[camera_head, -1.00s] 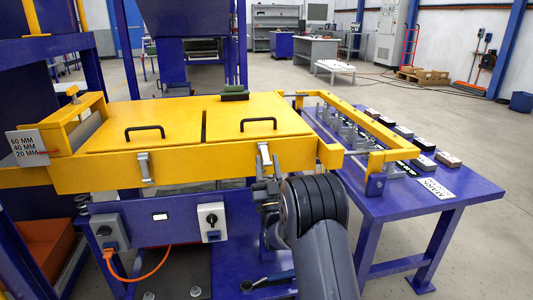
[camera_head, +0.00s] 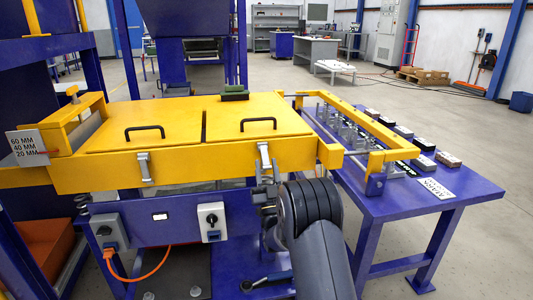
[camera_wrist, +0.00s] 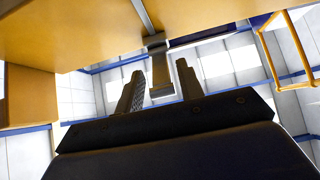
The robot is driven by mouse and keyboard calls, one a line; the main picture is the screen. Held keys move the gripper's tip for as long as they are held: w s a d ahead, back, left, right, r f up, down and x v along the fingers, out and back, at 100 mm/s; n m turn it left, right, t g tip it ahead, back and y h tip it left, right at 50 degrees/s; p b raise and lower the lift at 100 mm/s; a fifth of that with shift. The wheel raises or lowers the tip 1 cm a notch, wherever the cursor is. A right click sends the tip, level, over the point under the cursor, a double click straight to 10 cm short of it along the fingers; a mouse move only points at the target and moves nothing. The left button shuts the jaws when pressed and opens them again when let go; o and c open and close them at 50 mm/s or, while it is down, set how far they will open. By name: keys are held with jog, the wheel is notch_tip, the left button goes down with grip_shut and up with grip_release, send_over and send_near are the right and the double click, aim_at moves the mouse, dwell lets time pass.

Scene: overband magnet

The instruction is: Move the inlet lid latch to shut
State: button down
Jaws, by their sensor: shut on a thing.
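A yellow cover has two hinged lids with black handles. A grey latch (camera_head: 264,157) hangs on its front face under the right lid (camera_head: 258,118). A second grey latch (camera_head: 145,167) hangs under the left lid (camera_head: 140,128); no label shows which is the inlet one. My gripper (camera_head: 267,193) is just below the right latch, mostly hidden by my arm in the head view. The lever hangs nearly straight down.
A blue table (camera_head: 440,207) with small blocks stands to the right, beside a yellow frame (camera_head: 345,118). A switch box (camera_head: 211,221) is on the blue front below the cover.

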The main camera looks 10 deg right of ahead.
aim_at(264, 168)
jog(key=shift+w+f, duration=0.7)
jog(key=shift+w+f, duration=0.4)
jog(key=shift+w, duration=0.4)
jog(key=shift+w, duration=0.1)
jog(key=shift+w+f, duration=0.15)
jog(key=shift+w, duration=0.6)
jog(key=c, duration=2.1)
grip_release()
